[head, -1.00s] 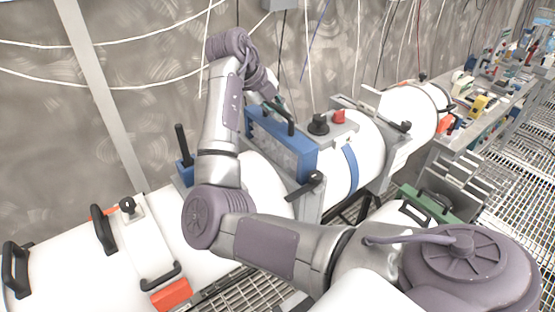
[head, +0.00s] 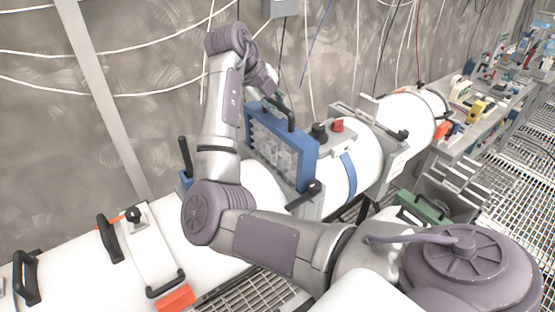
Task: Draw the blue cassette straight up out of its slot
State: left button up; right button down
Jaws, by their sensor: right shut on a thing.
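The blue cassette (head: 310,158) stands upright over the white cylinder (head: 361,160) in the middle of the head view. It has a blue frame, a grey gridded face and a black handle on top. My right gripper (head: 280,104) is at the top of the cassette, shut on its black handle; the fingertips are small and partly hidden. The cassette's lower edge is near the slot, and I cannot tell whether it is clear of it. My right arm hides part of the cylinder left of the cassette. My left gripper is not in view.
A black knob (head: 319,131) and a red knob (head: 337,125) sit just right of the cassette. A black lever (head: 303,193) is in front of it. White cables hang on the wall behind. A cluttered bench (head: 480,125) stands at the right.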

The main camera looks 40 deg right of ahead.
jog(key=shift+r, duration=0.25)
jog(key=shift+r+p, duration=1.95)
jog(key=shift+r, duration=1.55)
notch_tip(320, 180, up, 7)
